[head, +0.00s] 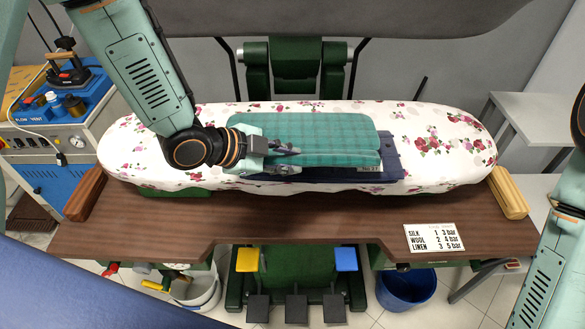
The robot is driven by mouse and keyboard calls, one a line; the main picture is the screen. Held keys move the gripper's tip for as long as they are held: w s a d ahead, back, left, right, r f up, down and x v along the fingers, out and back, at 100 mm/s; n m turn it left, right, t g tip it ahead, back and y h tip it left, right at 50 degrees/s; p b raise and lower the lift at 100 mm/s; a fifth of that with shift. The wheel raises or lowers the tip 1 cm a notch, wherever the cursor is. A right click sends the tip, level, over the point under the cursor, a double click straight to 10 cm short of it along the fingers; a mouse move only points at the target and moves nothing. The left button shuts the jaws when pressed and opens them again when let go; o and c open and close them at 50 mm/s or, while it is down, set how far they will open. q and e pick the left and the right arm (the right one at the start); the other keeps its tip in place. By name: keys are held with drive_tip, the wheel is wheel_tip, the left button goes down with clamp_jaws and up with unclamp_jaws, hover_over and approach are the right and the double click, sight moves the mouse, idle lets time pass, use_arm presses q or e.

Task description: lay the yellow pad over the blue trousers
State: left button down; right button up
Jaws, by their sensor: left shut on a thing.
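A folded teal-green checked cloth (320,135) lies over a dark blue folded garment (392,160), which looks like the blue trousers, on the flowered ironing board. The blue shows along the right and front edges, with a small white tag at its front. My left gripper (284,160) is at the front left corner of the green cloth, with its fingers low and close together, shut on the cloth's edge as far as I can see. The wrist hides part of the left side. I see no yellow pad. My right arm shows at the right edge, but its gripper is out of view.
The flowered board (455,150) rests over a brown wooden table (300,222). A dark wooden block (85,194) is at its left end and a pale one (509,194) at its right. A pressure sign (434,237) lies front right. The board's right end is clear.

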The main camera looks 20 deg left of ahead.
use_arm(q)
drive_tip(key=f, duration=0.4)
drive_tip(key=shift+s+a+f, duration=0.1)
drive_tip(key=shift+s+a, duration=0.05)
drive_tip(key=shift+s, duration=0.05)
drive_tip(key=c, duration=1.6)
unclamp_jaws()
drive_tip(key=shift+w+f, duration=0.15)
drive_tip(key=shift+o, duration=0.9)
drive_tip(key=shift+w, duration=0.15)
drive_tip(key=shift+o, duration=1.4)
drive_tip(key=shift+a, duration=0.2)
drive_tip(key=shift+s, duration=0.3)
drive_tip(key=shift+s+d, duration=0.1)
drive_tip(key=shift+r, duration=0.25)
drive_tip(key=p+v, duration=0.3)
drive_tip(key=v, duration=0.8)
drive_tip(key=shift+a+p, duration=0.25)
drive_tip(key=shift+p, duration=0.15)
use_arm(e)
drive_tip(key=shift+s+a+r, duration=0.1)
drive_tip(key=shift+s+r, duration=0.05)
drive_tip(key=shift+r, duration=0.85)
drive_tip(key=shift+s+a+r, duration=0.1)
drive_tip(key=shift+r, duration=0.85)
